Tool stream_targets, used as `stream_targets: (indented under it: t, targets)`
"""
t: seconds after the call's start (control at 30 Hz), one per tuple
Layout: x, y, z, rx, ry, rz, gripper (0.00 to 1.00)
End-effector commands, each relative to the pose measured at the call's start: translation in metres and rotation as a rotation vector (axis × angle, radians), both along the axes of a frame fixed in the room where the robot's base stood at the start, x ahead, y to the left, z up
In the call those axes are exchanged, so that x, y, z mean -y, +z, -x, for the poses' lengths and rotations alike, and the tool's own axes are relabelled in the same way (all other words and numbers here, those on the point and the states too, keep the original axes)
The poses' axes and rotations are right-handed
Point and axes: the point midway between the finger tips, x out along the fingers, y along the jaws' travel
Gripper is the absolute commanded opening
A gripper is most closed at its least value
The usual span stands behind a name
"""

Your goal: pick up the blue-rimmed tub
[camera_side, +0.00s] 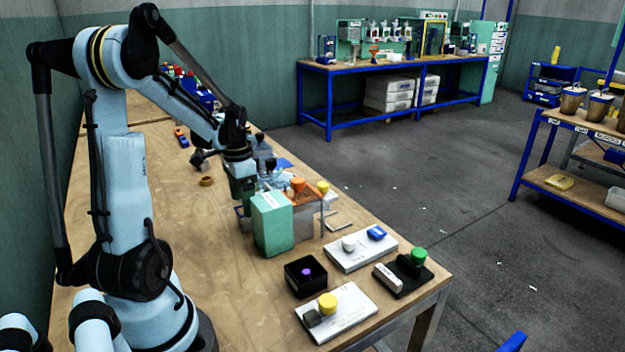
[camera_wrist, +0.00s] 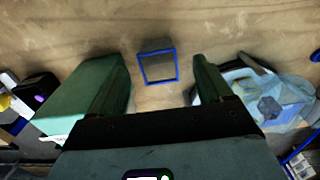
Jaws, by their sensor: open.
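The blue-rimmed tub (camera_wrist: 158,66) shows in the wrist view as a small grey, square, open container with a bright blue rim. It stands on the wooden table, ahead of and between my fingers. In the side view it is mostly hidden behind the green box and my gripper; only a bit of blue edge shows there. My gripper (camera_wrist: 159,72) is open and empty, with one dark green finger on each side of the tub in the picture. In the side view my gripper (camera_side: 243,188) points down just behind the green box. I cannot tell its exact height above the tub.
A green box (camera_side: 271,224) stands close by; it is left of my fingers in the wrist view (camera_wrist: 78,95). A clear bag with blue items (camera_wrist: 275,98) lies on the right. A black box (camera_side: 306,277) and white plates are near the table's front. The table left of my gripper is mostly bare.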

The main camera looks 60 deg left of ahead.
Motion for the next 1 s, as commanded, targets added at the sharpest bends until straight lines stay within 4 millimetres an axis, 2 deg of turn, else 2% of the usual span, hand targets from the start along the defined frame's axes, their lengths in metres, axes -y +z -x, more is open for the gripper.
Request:
stream_targets:
  t: [0.4,0.7,0.77,1.0]
  targets:
    - [0.002,-0.046,-0.005,0.0,0.0,-0.002,0.79]
    - [0.002,-0.05,-0.005,0.0,0.001,-0.002,0.79]
    - [0.002,-0.05,-0.005,0.0,0.001,-0.002,0.73]
    - [0.002,-0.05,-0.005,0.0,0.001,-0.002,0.36]
